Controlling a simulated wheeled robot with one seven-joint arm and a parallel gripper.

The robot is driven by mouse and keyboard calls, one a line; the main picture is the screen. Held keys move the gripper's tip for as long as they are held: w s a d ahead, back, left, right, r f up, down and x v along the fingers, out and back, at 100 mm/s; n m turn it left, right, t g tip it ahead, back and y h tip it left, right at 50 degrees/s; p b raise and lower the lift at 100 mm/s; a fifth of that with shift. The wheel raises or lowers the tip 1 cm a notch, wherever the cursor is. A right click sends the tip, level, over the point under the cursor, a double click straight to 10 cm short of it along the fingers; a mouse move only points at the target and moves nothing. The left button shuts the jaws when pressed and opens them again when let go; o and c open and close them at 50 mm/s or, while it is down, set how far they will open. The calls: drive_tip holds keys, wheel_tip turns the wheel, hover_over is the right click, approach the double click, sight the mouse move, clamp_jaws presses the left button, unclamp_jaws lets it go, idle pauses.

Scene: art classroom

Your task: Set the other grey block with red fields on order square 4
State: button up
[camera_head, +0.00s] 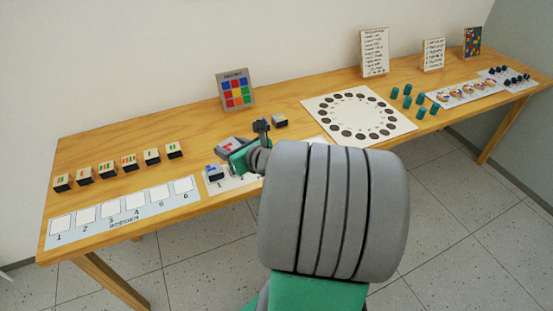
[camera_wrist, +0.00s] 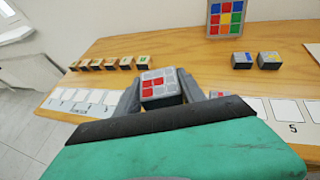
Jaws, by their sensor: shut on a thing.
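My gripper (camera_wrist: 160,92) is shut on a grey block with red fields (camera_wrist: 160,84), one finger on each side. In the head view the held block (camera_head: 229,145) is above the table, partly hidden by my gripper. A second block with red (camera_wrist: 221,95) shows beside my right finger in the wrist view, partly covered by it. Right of it are bare white order squares (camera_wrist: 285,111), one marked 5. A block with blue (camera_head: 214,171) stands at square 1 of this strip in the head view. My arm hides much of the strip there.
Two blocks, blue (camera_wrist: 242,60) and blue-yellow (camera_wrist: 268,60), stand further back, below the coloured pattern board (camera_head: 235,90). Several striped blocks (camera_head: 129,162) stand behind the left numbered strip (camera_head: 103,227), whose squares are bare. A white board with dark circles (camera_head: 358,115) lies to the right.

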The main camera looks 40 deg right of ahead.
drive_tip(key=s+d+f+m+h+b, duration=0.1)
drive_tip(key=s+d+m+h, duration=0.1)
drive_tip(key=s+d, duration=0.4)
drive_tip(key=s+d+f+m+h+b, duration=0.2)
drive_tip(key=s+d, duration=0.2)
drive_tip(key=d, duration=0.5)
drive_tip(key=shift+g, duration=0.3)
drive_tip(key=f+x, duration=0.1)
drive_tip(key=x, duration=0.4)
drive_tip(key=s+f+b+x, duration=0.1)
drive_tip(key=x, duration=0.4)
drive_tip(key=d+x, duration=0.1)
drive_tip(key=x, duration=0.4)
drive_tip(key=shift+f, duration=0.5)
drive_tip(key=shift+w+f+b, duration=0.2)
drive_tip(key=shift+f+b, duration=0.1)
drive_tip(key=shift+f, duration=0.05)
drive_tip(key=shift+d+f, duration=0.1)
drive_tip(key=shift+f, duration=1.35)
drive_tip(key=shift+f, duration=0.15)
drive_tip(key=o, duration=1.1)
